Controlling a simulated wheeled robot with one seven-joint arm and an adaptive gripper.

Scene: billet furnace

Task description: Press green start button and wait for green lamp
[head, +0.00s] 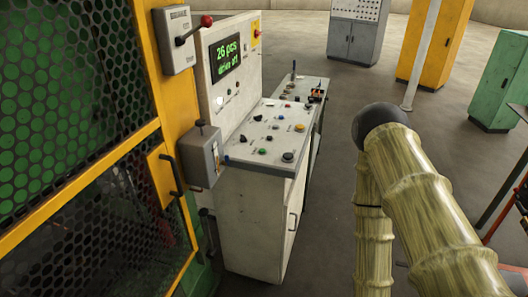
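A pale control console (258,215) stands left of centre, with a sloped top carrying several small buttons and knobs. A small green button (262,151) is near the front edge of that top. A black knob (288,157) is to its right, a yellow button (299,128) behind it. The upright panel's display (225,58) reads "26 pcs" and "drive off" in green. Small pale round fittings sit below the display; I cannot tell whether any is a green lamp, and none shows lit green. My gripper is not in view.
A yellow-framed mesh guard (75,120) fills the left side. Grey, yellow and green cabinets stand behind.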

